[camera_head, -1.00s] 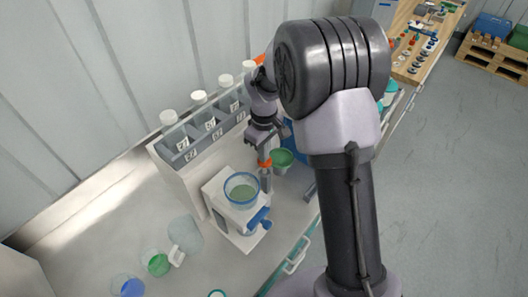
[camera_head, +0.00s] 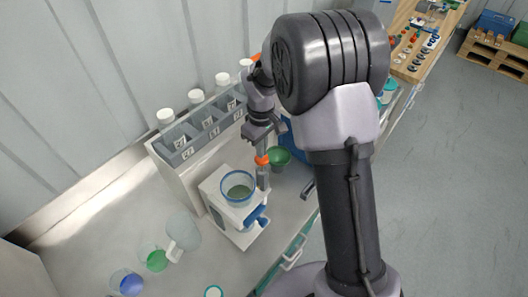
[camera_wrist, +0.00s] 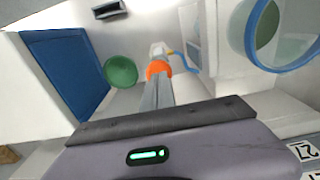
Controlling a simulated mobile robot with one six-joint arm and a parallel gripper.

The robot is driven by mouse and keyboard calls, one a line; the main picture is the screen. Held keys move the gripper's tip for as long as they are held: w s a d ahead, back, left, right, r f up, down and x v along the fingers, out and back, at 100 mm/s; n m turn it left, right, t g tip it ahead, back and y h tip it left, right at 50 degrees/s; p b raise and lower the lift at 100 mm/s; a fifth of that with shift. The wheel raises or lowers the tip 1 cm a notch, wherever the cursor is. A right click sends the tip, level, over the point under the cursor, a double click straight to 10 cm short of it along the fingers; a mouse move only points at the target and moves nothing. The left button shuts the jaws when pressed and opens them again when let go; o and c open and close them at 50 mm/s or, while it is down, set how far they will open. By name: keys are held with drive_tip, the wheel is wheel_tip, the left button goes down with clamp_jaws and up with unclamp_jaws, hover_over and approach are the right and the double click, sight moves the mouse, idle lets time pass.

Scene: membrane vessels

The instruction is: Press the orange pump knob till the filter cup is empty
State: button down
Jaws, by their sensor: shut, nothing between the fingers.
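The orange pump knob (camera_head: 262,160) sits on top of a grey pump column, right of the filter cup. My gripper (camera_head: 262,152) points down with its shut fingers at the knob's top; they appear to touch it. In the wrist view the fingertips (camera_wrist: 157,80) overlap the orange knob (camera_wrist: 158,69) and hide part of it. The filter cup (camera_head: 238,186) is clear with a blue rim and stands upright on a white stand. Greenish liquid shows low inside it. The cup (camera_wrist: 283,35) is cut off at the right edge of the wrist view.
A green bowl-like funnel (camera_head: 279,157) stands close right of the knob. Behind is a grey compartment rack (camera_head: 198,133) with white-capped bottles. A clear jar (camera_head: 183,232), a green cup (camera_head: 156,261) and a blue cup (camera_head: 130,285) stand at front left. The bench between is clear.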

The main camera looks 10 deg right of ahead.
wheel_tip(320, 180, up, 8)
drive_tip(key=p, duration=0.1)
drive_tip(key=shift+a+r, duration=0.15)
drive_tip(key=shift+r, duration=0.1)
drive_tip(key=shift+w, duration=0.1)
idle(0.4)
wheel_tip(320, 180, up, 4)
drive_tip(key=f+b, duration=0.1)
drive_tip(key=f, duration=0.6)
drive_tip(key=f+b, duration=0.2)
drive_tip(key=f, duration=0.4)
drive_tip(key=shift+w+d+f, duration=0.1)
drive_tip(key=shift+d+f, duration=0.1)
drive_tip(key=shift+f, duration=0.15)
